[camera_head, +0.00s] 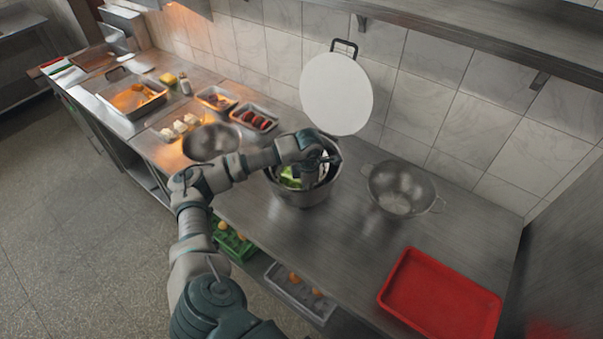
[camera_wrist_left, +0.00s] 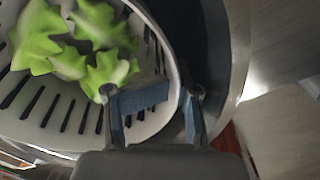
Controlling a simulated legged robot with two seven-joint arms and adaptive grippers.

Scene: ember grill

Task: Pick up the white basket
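The white basket (camera_wrist_left: 60,97) is a round, slotted bowl shape with green lettuce leaves (camera_wrist_left: 85,45) inside. It sits in a metal pot (camera_head: 303,197) on the counter. My left gripper (camera_head: 325,160) is over the pot, and in the head view it hides much of the basket. In the left wrist view its fingers (camera_wrist_left: 155,108) are spread apart at the basket's rim, one over the inside and one by the outer side. I cannot tell whether they touch the rim. My right gripper is in neither view.
A metal colander (camera_head: 402,190) stands right of the pot, and a red tray (camera_head: 440,298) lies at front right. A metal bowl (camera_head: 210,142) and food trays (camera_head: 254,117) are to the left. A white round lid (camera_head: 336,94) is by the wall. The counter between colander and red tray is clear.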

